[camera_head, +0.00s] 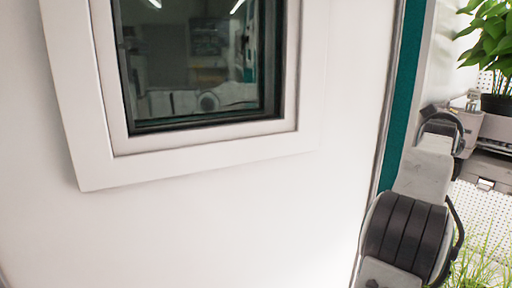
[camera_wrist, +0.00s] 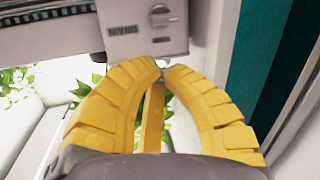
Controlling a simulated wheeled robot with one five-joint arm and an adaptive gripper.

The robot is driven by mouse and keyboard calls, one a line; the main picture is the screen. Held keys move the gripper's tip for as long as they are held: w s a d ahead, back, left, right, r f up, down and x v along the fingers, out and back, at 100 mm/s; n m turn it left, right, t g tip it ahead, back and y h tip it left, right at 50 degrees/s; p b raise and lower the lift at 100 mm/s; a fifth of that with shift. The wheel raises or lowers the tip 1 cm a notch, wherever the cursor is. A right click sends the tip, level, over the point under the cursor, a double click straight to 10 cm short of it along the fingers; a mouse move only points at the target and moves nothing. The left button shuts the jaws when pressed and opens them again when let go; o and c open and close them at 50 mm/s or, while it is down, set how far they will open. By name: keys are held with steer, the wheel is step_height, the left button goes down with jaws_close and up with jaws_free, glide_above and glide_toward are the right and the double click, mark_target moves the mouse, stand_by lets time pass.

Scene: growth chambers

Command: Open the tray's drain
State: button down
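In the wrist view, a rotary knob (camera_wrist: 163,17) sits on the light grey front panel (camera_wrist: 137,38) of a unit at the top of the picture. A small dark label lies to its left and another below it. My gripper (camera_wrist: 162,66) has yellow ribbed fingers with their tips together just below the panel's lower edge. Nothing shows held between them. The tips are below the knob and apart from it. In the head view my arm reaches to the right, and the gripper cannot be made out. I cannot tell which part is the tray's drain.
A white chamber wall with a window (camera_head: 195,60) fills most of the head view. A teal edge strip (camera_head: 404,90) stands close to my arm. Beyond it are a potted plant (camera_head: 493,35), a grey unit (camera_head: 495,130) and grass (camera_head: 485,268). Green leaves (camera_wrist: 85,90) show behind my fingers.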

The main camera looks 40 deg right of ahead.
steer(key=n, duration=0.7)
steer(key=f+n, duration=0.1)
steer(key=n, duration=1.3)
steer(key=shift+w+f+n, duration=0.1)
steer(key=shift+f+n, duration=0.05)
steer(key=shift+n, duration=0.15)
